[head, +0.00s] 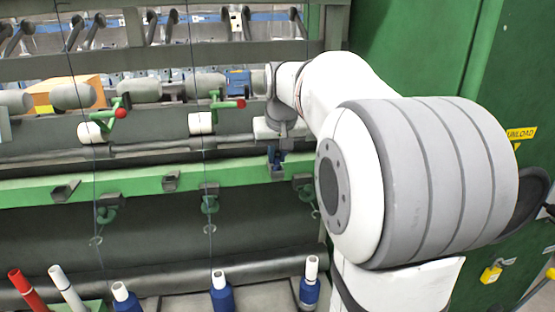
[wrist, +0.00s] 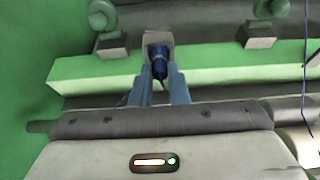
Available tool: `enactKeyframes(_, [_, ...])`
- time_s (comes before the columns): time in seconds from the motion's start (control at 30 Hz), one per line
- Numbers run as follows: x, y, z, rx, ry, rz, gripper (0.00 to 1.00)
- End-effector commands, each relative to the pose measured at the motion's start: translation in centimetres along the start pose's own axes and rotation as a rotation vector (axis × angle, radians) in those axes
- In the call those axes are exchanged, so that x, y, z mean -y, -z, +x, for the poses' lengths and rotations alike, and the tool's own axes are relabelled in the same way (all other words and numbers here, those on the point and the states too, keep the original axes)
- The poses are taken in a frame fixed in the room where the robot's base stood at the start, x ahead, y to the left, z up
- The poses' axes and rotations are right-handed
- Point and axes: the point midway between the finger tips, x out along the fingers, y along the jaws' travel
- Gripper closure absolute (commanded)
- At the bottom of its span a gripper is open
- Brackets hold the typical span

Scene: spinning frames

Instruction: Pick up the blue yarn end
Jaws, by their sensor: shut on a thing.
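My gripper (head: 276,160) hangs in front of the green rail, towards the right of the machine in the head view. In the wrist view its two bluish fingers (wrist: 159,80) come close together and are shut on the blue yarn end, which is too thin to make out clearly. A blue bobbin (wrist: 158,62) shows beyond the fingertips. In the head view a blue bobbin with a white tube (head: 309,289) stands upright below my gripper, well apart from it.
Thin yarns (head: 205,150) run vertically at the left. The green rail (head: 140,185) with dark brackets crosses close behind my gripper. A green cabinet (head: 410,45) stands at right.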

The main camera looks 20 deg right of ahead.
Motion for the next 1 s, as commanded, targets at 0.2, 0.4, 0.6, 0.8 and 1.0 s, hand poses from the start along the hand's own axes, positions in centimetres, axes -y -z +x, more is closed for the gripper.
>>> enactKeyframes(0.2, [0.0, 0.8, -1.8, -0.004, 0.0, 0.001, 0.95])
enactKeyframes(0.4, [-0.1, 2.1, -5.0, -0.004, -0.001, 0.001, 0.95])
enactKeyframes(0.6, [-0.1, 3.2, -7.6, -0.003, -0.001, 0.001, 0.95])
enactKeyframes(0.8, [-0.1, 3.7, -9.0, -0.001, -0.001, 0.002, 0.95])
enactKeyframes(1.0, [-0.1, 3.8, -9.2, -0.001, -0.001, 0.002, 0.95])
